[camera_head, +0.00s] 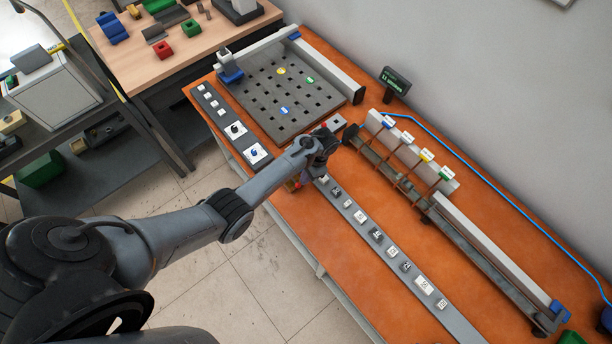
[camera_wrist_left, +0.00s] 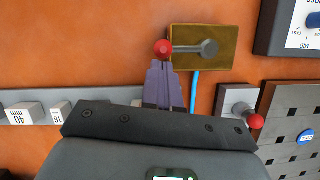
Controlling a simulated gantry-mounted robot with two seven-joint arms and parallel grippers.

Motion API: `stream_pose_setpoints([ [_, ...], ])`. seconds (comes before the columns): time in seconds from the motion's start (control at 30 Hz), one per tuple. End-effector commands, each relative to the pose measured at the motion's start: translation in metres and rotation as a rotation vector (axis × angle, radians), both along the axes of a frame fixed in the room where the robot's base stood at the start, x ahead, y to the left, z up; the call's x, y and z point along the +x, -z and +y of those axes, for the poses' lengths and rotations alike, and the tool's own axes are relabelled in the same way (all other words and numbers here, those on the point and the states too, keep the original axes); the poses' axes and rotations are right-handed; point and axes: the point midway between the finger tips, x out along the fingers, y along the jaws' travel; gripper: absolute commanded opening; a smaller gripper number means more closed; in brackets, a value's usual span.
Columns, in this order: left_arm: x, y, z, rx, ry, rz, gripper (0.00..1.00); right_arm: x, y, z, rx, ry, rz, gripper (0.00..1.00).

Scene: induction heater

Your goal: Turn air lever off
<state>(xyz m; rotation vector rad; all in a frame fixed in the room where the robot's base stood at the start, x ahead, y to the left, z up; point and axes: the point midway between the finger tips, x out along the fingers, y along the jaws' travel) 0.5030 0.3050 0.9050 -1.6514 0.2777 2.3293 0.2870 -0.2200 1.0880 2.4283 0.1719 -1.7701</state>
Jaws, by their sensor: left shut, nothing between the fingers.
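The air lever (camera_wrist_left: 190,48) shows in the left wrist view as a grey arm with a red ball knob on its left end. It lies about level across a brass-coloured plate (camera_wrist_left: 205,62), pivoting at the right, with a blue hose below. My left gripper (camera_wrist_left: 160,68) is shut and empty, its purple fingertips right beside the red knob; I cannot tell whether they touch. In the head view my left gripper (camera_head: 297,181) is at the table's front edge, and my arm hides most of the lever there. My right gripper is not in view.
A second lever with a red knob (camera_wrist_left: 255,121) stands to the right in the wrist view, beside the perforated plate (camera_wrist_left: 283,95). A grey strip of labelled blocks (camera_head: 392,252) runs along the table. A long rail (camera_head: 480,262) and a blue hose (camera_head: 480,172) lie behind.

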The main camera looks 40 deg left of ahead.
Motion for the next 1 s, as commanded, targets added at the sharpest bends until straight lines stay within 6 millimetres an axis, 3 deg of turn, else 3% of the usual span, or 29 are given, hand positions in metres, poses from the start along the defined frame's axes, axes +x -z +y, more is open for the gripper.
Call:
stream_pose_setpoints([
  [1.0,-0.012,-0.001,0.001,0.000,0.183,0.002,0.00,0.001,-0.027,0.002,0.008,0.005,-0.001,0.00],
])
